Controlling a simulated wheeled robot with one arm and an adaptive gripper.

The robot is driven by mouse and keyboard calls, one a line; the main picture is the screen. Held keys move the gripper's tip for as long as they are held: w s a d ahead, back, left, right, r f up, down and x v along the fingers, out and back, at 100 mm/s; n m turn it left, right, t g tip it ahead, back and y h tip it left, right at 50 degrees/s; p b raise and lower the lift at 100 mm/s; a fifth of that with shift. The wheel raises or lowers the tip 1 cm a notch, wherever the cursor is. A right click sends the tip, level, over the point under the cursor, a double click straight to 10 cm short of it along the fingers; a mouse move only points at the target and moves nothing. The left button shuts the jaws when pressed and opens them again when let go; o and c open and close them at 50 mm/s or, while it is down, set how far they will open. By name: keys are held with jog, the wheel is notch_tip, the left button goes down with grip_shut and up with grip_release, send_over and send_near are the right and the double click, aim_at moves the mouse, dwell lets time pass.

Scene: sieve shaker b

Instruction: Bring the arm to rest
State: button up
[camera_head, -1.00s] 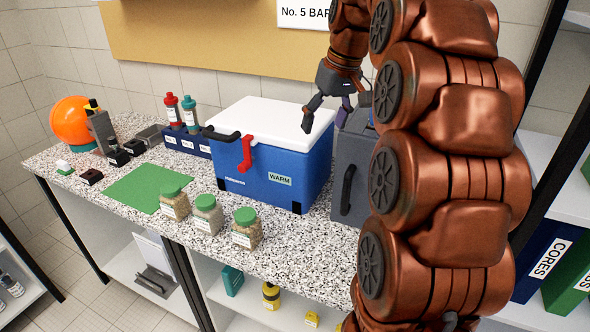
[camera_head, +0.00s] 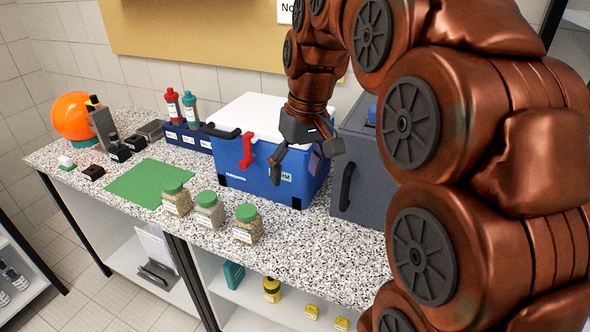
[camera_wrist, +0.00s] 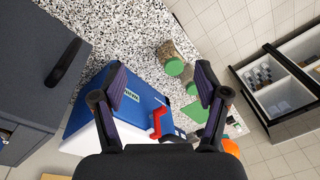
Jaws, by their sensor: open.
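My copper-coloured arm fills the right of the head view, bent over the bench. My gripper (camera_head: 297,170) hangs from it in front of the right end of the blue cooler box, fingers pointing down. In the wrist view the gripper (camera_wrist: 160,95) has its two dark fingers spread wide, with nothing between them. The blue cooler (camera_head: 258,178) with its white lid and red latch stands on the bench behind the fingers, and also shows in the wrist view (camera_wrist: 92,120). Part of its WARM label is hidden by a finger.
A grey box (camera_head: 362,165) with a black handle stands right of the cooler. Several green-lidded jars (camera_head: 209,210) line the front of the speckled bench (camera_head: 300,255). A green mat (camera_head: 147,183), a bottle rack (camera_head: 188,137) and an orange dome (camera_head: 72,117) are further left.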

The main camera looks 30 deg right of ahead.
jog(key=s+a+f+g, duration=0.1)
jog(key=s+a+f, duration=0.2)
jog(key=s+f, duration=0.2)
jog(key=s+a+f+g, duration=0.1)
jog(key=s+a+f, duration=0.2)
jog(key=s, duration=0.6)
jog(key=s+a+f+h, duration=0.1)
jog(key=s+a+f, duration=0.2)
jog(key=s+f, duration=0.3)
jog(key=shift+s+f+g, duration=0.4)
jog(key=shift+d, duration=0.2)
